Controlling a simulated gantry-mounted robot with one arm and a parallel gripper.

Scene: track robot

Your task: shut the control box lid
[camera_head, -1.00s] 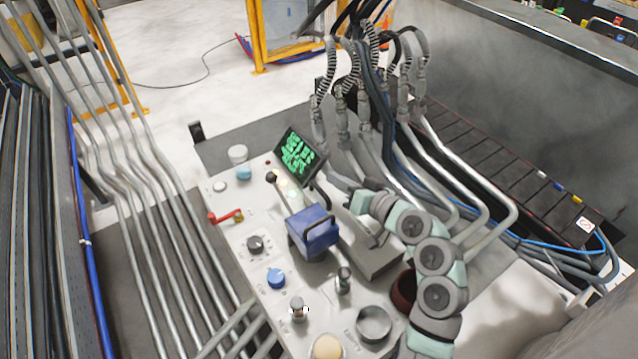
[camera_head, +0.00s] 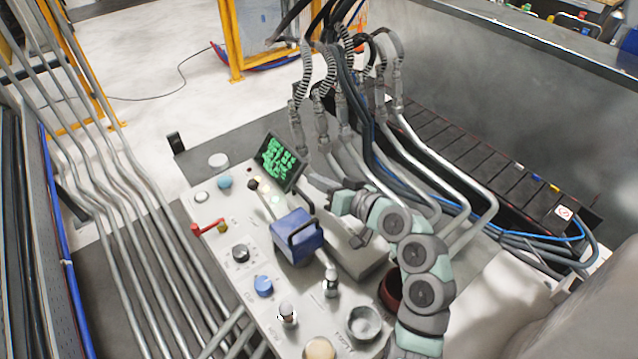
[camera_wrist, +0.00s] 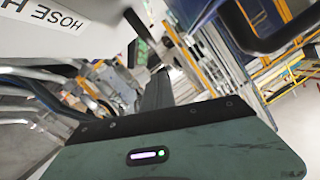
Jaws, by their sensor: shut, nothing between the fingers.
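A blue box-like part with a black handle (camera_head: 294,240) stands on the light-grey control panel; I take it for the control box. I cannot tell clearly how far its lid stands open. In the wrist view, its blue side and black handle (camera_wrist: 262,42) show large and close at the upper right. Any contact with the lid is not visible.
A screen with green marks (camera_head: 279,161) stands behind the blue box. A red lever (camera_head: 208,228), a blue knob (camera_head: 263,286) and a metal cup (camera_head: 364,323) are on the panel. Pipes and hoses (camera_head: 345,150) crowd the back right.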

